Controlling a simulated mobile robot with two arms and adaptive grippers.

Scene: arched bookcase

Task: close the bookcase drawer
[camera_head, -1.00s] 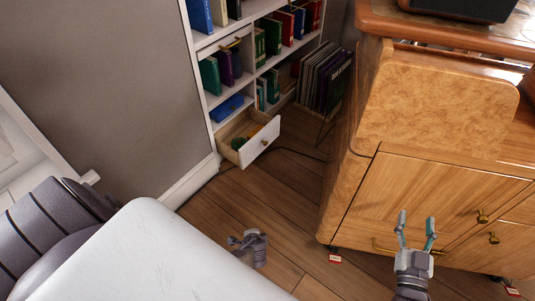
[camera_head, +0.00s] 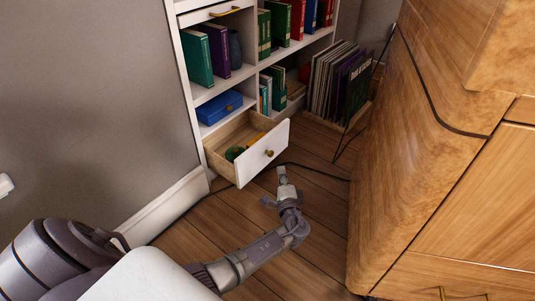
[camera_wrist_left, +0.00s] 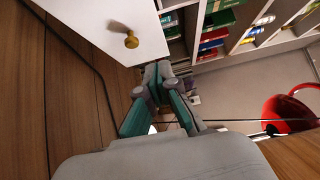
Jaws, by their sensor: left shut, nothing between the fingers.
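The bookcase drawer (camera_head: 262,152) is pulled open at the bottom of the white bookcase, with a white front and a round brass knob (camera_head: 268,154). Something green and something yellow lie inside it. My left gripper (camera_head: 282,172) is shut and empty, low in front of the drawer, near the right part of its front. In the left wrist view the drawer front (camera_wrist_left: 108,25) with its knob (camera_wrist_left: 130,39) is at the upper left, and my shut fingers (camera_wrist_left: 157,70) are close to its edge. I cannot tell whether they touch it. My right gripper is out of view.
Records in a rack (camera_head: 340,80) stand right of the bookcase (camera_head: 190,85). A large wooden cabinet (camera_head: 420,170) fills the right side. A dark cable (camera_head: 320,172) runs across the floor. A red object (camera_wrist_left: 290,118) shows in the left wrist view.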

